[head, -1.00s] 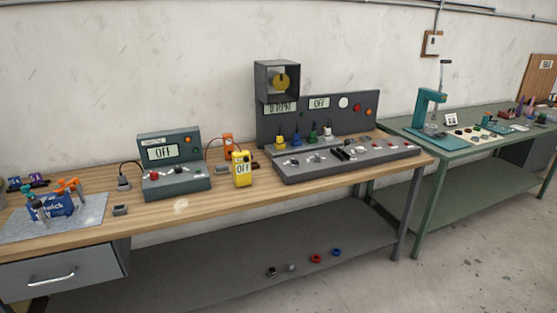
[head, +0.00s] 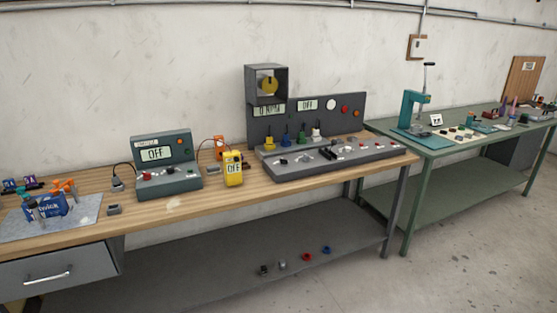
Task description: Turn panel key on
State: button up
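A dark grey control panel (head: 357,120) stands at the right end of the wooden bench. It has an upright back with two small displays, the right one (head: 307,104) reading OFF. Its sloping front (head: 340,160) carries several small knobs and switches. They are too small for me to tell which one is the key or how it is turned. A smaller teal-grey unit (head: 165,165) stands left of it, its display also reading OFF, with a row of small controls on its front. My gripper is not in view.
A yellow meter (head: 233,171) stands between the two units. A green table (head: 430,152) with a teal press (head: 409,108) is at the right. Open floor (head: 480,235) lies in front of it.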

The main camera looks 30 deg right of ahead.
aim_at(284, 162)
jog(key=z, duration=0.05)
jog(key=i, duration=1)
jog(key=u, duration=0.1)
